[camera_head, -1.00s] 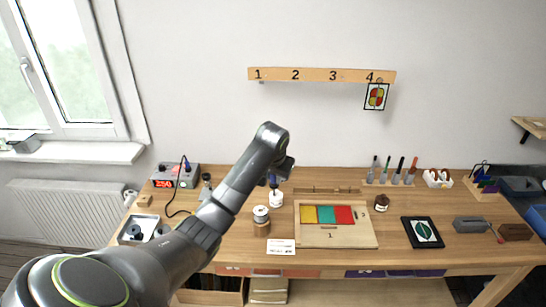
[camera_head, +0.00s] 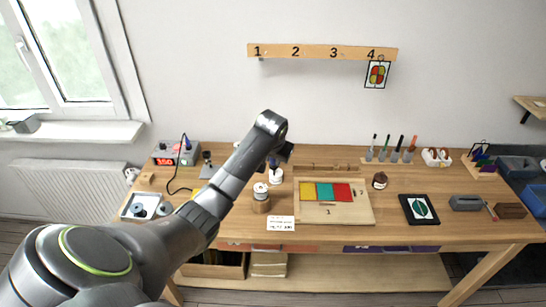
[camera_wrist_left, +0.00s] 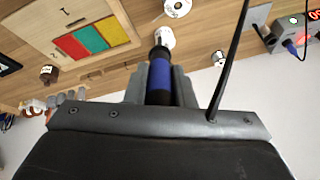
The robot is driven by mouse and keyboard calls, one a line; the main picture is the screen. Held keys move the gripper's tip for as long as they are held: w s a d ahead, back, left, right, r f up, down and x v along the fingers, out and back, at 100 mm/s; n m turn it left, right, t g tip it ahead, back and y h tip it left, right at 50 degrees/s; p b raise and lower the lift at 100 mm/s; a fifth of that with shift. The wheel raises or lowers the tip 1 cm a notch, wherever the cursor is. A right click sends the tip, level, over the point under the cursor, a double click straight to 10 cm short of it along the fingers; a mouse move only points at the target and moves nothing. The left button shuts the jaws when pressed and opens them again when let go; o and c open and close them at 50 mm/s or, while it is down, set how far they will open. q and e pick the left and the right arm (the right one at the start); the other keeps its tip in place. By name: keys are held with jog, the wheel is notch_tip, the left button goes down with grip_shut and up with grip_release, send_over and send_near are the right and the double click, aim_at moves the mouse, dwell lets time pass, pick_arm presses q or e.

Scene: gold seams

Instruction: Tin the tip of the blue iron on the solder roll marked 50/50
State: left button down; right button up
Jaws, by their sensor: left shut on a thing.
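The blue iron (camera_wrist_left: 159,80) is held in my left gripper (camera_wrist_left: 159,95), which is shut on its blue handle. In the head view my left gripper (camera_head: 280,153) is above the back middle of the table, and a bit of blue shows below it. A white round item (camera_head: 276,175) with markings stands just under the iron; in the left wrist view it (camera_wrist_left: 162,37) lies beyond the iron's dark front end. The tip is hidden, so I cannot tell whether it touches. A white roll (camera_head: 260,188) sits on a wooden stand left of that; its marking is unreadable. My right gripper is out of view.
A grey soldering station (camera_head: 176,153) with red digits and a black cable stands at the left. A wooden board (camera_head: 345,213) with coloured panes lies right of the rolls. A white card (camera_head: 281,223) lies in front. Pens, a framed leaf picture (camera_head: 419,209) and blocks are farther right.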

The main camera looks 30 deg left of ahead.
pick_arm(q)
jog(key=shift+w, duration=0.1)
jog(key=shift+w+a+f+g+h+b, duration=0.25)
jog(key=shift+w+a+f+g, duration=0.2)
jog(key=shift+w, duration=0.2)
jog(key=shift+w+a+f+g+h+b, duration=0.25)
jog(key=shift+w+a+f+g, duration=0.15)
jog(key=shift+w+f, duration=0.2)
jog(key=shift+r+p, duration=0.1)
jog(key=shift+p, duration=0.2)
jog(key=shift+d, duration=0.1)
jog(key=shift+s+f, duration=0.1)
jog(key=shift+f, duration=0.65)
dwell(3.0)
jog(key=shift+r, duration=3.1)
jog(key=shift+f, duration=0.1)
